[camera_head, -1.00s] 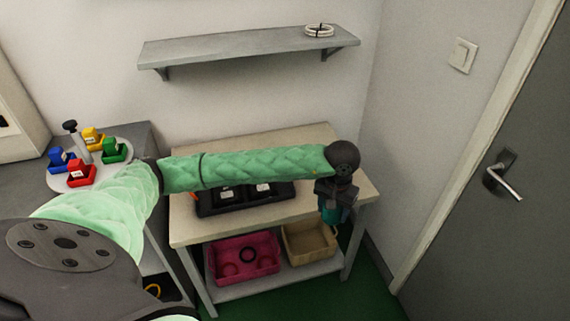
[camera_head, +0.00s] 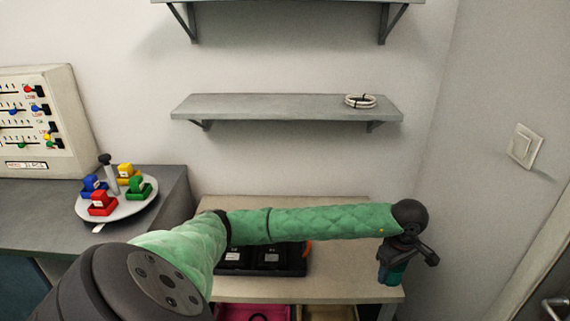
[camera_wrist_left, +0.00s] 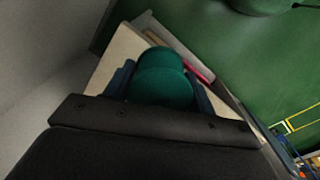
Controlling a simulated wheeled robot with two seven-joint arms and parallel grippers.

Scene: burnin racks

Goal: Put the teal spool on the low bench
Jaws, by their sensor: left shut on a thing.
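The teal spool (camera_wrist_left: 163,80) is held between the fingers of my left gripper (camera_wrist_left: 160,92) in the left wrist view. In the head view my left gripper (camera_head: 392,268) points down at the right end of the bench (camera_head: 350,290), and a bit of the teal spool (camera_head: 397,278) shows at the fingers. The gripper is shut on the spool. The spool looks to be above the bench's right edge, but its height cannot be told. My right gripper is not in view.
A black tray (camera_head: 262,262) sits on the bench behind my left arm. A pink bin (camera_head: 250,312) and a tan bin (camera_head: 330,313) are below the top. A round carousel (camera_head: 120,208) with coloured blocks stands at left. A wall shelf (camera_head: 270,105) holds a white coil (camera_head: 360,101).

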